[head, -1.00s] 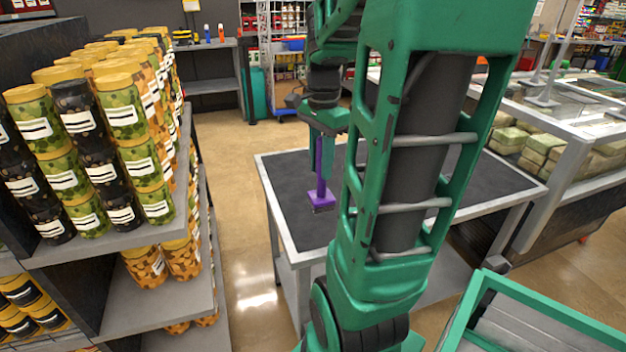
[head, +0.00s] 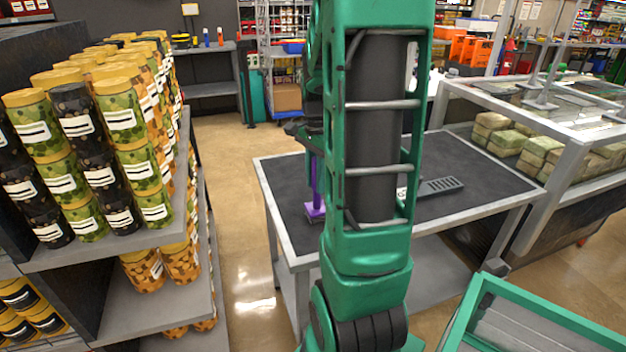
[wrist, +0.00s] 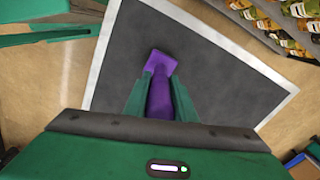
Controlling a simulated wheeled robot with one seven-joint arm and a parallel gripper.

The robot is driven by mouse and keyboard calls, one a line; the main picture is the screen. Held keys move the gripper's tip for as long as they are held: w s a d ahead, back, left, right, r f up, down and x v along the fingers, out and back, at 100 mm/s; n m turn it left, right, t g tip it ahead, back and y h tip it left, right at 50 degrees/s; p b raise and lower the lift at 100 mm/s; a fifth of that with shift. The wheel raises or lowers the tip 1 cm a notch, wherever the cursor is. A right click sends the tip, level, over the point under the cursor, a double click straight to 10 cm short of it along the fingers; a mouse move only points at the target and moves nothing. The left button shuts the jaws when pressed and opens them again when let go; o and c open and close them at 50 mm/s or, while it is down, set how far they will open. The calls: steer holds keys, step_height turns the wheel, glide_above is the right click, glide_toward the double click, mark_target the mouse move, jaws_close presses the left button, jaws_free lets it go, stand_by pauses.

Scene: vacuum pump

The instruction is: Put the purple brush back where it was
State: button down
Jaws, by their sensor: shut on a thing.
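The purple brush (head: 315,209) shows in the head view, upright with its head down, over the left part of the dark-topped table (head: 287,200). I cannot tell if its head touches the table top. In the wrist view the brush (wrist: 161,66) lies between the green fingers of my gripper (wrist: 160,88), which are shut on its handle. In the head view my gripper (head: 314,150) is partly hidden behind my own arm. The table top (wrist: 215,75) around the brush is bare in the wrist view.
A grey slotted object (head: 441,186) lies on the table's right part. A shelf of patterned canisters (head: 125,120) stands at the left. A glass-topped case (head: 540,110) stands right of the table. A green-framed cart (head: 480,295) is at the lower right.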

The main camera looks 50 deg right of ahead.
steer(key=c, duration=1.5)
jaws_free()
steer(key=shift+f, duration=0.1)
step_height(320, 180, up, 12)
steer(key=shift+f, duration=0.15)
steer(key=shift+s+a+r, duration=0.1)
steer(key=shift+r, duration=0.1)
steer(key=s+a+f+n, duration=0.2)
steer(key=s+a+n, duration=0.2)
steer(key=a, duration=0.1)
steer(key=s+a+f+n, duration=0.3)
steer(key=s+a+n, duration=0.2)
steer(key=s+a+f+n, duration=0.3)
steer(key=s+a+n, duration=0.1)
steer(key=a+n, duration=0.1)
steer(key=shift+s+a+f, duration=0.1)
steer(key=shift+s+a, duration=0.25)
steer(key=shift+a, duration=0.15)
